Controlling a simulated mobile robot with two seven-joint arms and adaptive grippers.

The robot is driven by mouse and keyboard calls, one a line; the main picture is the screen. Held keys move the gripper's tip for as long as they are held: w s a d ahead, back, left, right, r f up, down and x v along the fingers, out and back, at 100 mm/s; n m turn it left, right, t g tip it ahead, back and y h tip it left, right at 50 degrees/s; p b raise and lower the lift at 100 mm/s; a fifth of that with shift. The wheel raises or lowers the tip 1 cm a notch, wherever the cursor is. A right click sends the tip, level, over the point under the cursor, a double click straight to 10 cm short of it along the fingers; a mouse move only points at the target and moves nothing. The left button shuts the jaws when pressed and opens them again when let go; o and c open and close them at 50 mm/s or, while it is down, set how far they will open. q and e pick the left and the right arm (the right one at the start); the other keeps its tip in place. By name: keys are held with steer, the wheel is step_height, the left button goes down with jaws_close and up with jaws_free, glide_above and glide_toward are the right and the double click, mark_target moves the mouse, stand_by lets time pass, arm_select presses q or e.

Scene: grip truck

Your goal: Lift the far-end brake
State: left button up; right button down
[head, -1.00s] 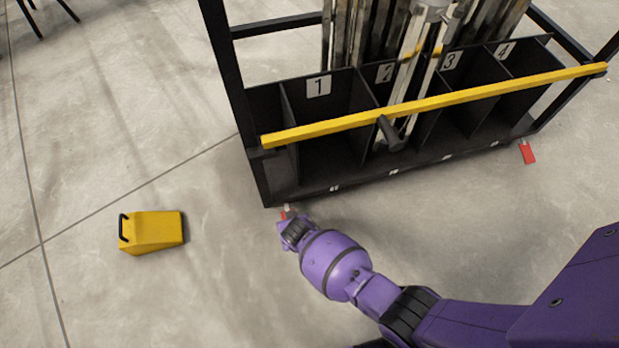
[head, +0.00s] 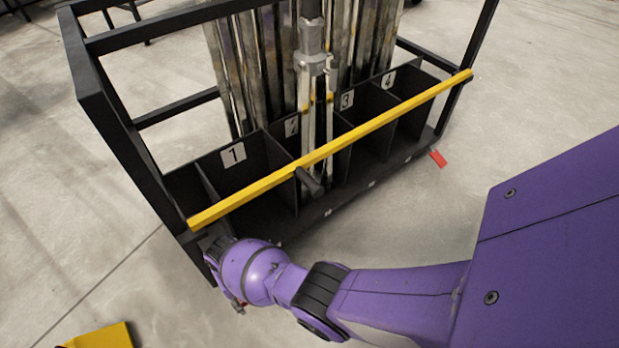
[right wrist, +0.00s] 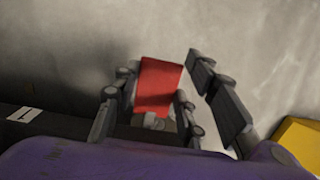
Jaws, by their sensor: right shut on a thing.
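A red brake pedal (right wrist: 158,88) shows between the dark fingers of my right gripper (right wrist: 160,92) in the right wrist view. That gripper is shut on it. In the head view my purple right wrist hides most of this pedal at the cart's left corner. A second red brake pedal (head: 437,158) sticks out low at the cart's right end, clear of my arm. The black cart (head: 180,190) has a yellow bar (head: 400,108) across its front and bays numbered 1 to 4. My left gripper is in neither view.
A dark-handled stand (head: 313,100) and several upright metal poles (head: 240,80) are in the cart. A yellow wedge-like block (head: 105,337) lies on the floor at the lower left; the right wrist view also shows something yellow. The floor right of the cart is clear.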

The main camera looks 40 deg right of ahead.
steer(key=shift+w+d+r, duration=0.15)
steer(key=shift+w, duration=0.1)
steer(key=c, duration=1.1)
jaws_free()
steer(key=shift+s, duration=0.1)
